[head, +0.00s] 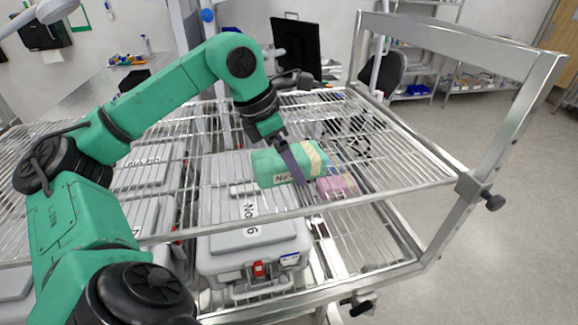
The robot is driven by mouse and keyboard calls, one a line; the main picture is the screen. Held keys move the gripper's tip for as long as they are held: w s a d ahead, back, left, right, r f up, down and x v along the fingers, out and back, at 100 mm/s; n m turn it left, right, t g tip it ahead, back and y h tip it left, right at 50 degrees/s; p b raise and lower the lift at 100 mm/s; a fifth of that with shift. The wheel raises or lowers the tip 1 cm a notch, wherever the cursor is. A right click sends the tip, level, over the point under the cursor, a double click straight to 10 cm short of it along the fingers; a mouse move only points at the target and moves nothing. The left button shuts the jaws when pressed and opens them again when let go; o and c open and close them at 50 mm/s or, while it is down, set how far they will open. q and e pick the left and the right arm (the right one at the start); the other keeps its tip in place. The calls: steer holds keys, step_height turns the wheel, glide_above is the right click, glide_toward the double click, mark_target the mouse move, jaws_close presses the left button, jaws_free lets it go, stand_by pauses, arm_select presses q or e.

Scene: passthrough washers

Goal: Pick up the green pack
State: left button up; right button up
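The green pack (270,166) has a cream band near its right end and a white label marked "No" on its near side. It is near the right end of the wire rack, by the far right part of a grey case. My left gripper (293,165) points down at it from above, with one dark finger crossing in front of the pack. The other finger is hidden, so I cannot tell whether the gripper is shut on the pack or around it. My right gripper is not in view.
A pink pack (338,186) lies just right of the green one. The grey case marked "No 6" (246,232) is below and in front, with more grey cases to the left. Metal rails (408,148) frame the rack on the right. Wire shelf to the right is mostly bare.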

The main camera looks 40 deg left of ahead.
arm_select(q)
steer(key=shift+a+r, duration=0.1)
steer(key=c, duration=1.3)
